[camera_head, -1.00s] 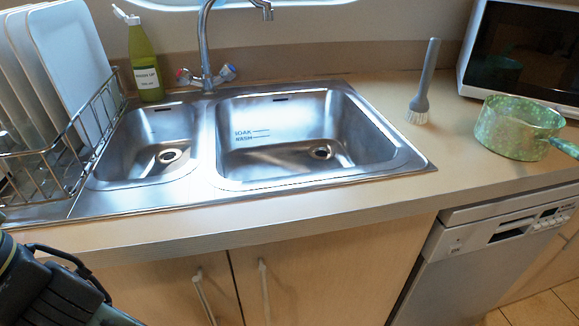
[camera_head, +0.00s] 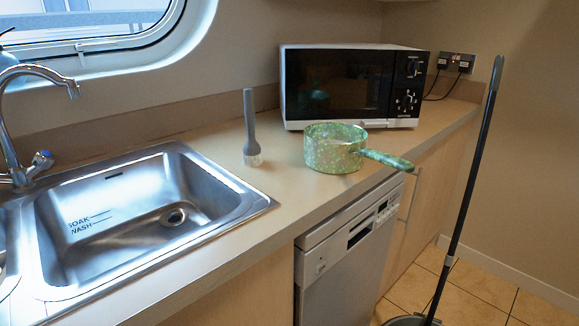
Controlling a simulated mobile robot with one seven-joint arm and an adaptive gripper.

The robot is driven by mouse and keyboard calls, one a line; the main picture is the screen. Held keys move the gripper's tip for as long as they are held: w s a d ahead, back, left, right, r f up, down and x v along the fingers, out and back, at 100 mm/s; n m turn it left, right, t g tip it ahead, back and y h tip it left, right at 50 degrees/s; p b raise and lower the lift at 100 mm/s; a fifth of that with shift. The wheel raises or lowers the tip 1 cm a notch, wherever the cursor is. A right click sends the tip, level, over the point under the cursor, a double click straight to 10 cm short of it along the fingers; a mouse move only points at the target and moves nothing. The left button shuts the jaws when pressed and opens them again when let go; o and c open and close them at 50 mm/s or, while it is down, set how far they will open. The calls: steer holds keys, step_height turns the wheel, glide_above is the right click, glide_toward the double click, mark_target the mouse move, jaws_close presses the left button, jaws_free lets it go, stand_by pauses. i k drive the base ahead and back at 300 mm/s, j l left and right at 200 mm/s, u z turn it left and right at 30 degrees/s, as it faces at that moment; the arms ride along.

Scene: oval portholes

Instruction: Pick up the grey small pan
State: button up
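A small pan (camera_head: 334,152) stands upright on the counter in front of the microwave. It looks speckled green with pale patches rather than grey. Its green handle (camera_head: 386,159) points right, reaching out past the counter's front edge. The pan is empty as far as I can see; its inside is only partly visible. No other pan shows. My gripper is not in this view.
A grey dish brush (camera_head: 250,125) stands on its bristles left of the pan. The white microwave (camera_head: 352,86) is close behind it. The steel sink (camera_head: 140,215) lies left, with a tap (camera_head: 12,120). A dishwasher (camera_head: 345,250) sits below. A long-handled pole (camera_head: 468,190) stands at right on the tiled floor.

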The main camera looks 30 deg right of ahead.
mark_target(335, 147)
steer(key=k+l+z, duration=0.15)
steer(key=l, duration=0.45)
steer(key=k+l+z, duration=0.15)
steer(key=l, duration=0.45)
steer(key=k+l+z, duration=0.15)
steer(key=l, duration=0.5)
steer(key=l+z, duration=0.15)
steer(key=l, duration=0.5)
steer(key=i+j, duration=0.25)
steer(key=j, duration=0.2)
